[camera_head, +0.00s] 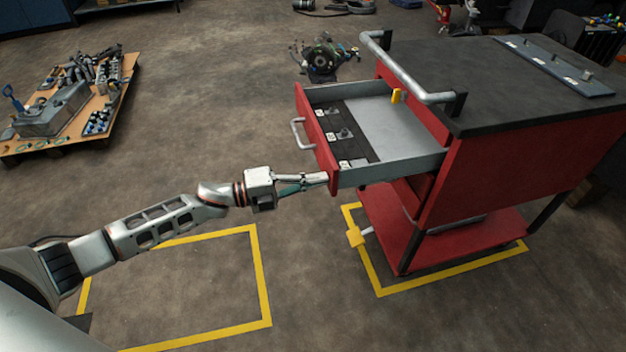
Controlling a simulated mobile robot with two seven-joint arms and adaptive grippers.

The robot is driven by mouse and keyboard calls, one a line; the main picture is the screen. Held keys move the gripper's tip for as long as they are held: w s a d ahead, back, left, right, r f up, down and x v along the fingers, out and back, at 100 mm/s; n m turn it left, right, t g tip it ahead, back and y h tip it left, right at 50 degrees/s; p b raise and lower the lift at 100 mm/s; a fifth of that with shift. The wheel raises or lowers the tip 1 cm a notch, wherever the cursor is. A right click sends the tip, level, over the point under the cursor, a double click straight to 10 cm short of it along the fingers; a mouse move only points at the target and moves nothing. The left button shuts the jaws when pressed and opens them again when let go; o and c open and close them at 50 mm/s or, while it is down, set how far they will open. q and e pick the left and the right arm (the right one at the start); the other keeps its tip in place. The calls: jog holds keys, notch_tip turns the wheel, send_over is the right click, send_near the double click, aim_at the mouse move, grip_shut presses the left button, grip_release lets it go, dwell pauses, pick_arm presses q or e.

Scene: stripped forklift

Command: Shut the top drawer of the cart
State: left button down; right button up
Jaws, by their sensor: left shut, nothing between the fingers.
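The red cart (520,165) with a dark top stands at the right. Its top drawer (380,115) is pulled out to the left, with a grey inside and a red front (314,135) bearing a silver handle (298,134). A dark strip with small parts and a yellow item (397,96) lie in the drawer. My left gripper (326,178) is shut and empty, its tips at the near lower corner of the drawer front. They look to be touching it or very close; I cannot tell which. My right gripper is not in view.
A silver push bar (408,70) runs along the cart's left top edge. Yellow floor lines (262,275) mark the floor. A pallet board (110,105) with metal parts lies at the left. A dark machine part (322,58) sits behind the drawer. The floor left of the drawer is clear.

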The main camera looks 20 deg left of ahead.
aim_at(424, 159)
pick_arm(q)
jog(key=shift+w+d, duration=0.1)
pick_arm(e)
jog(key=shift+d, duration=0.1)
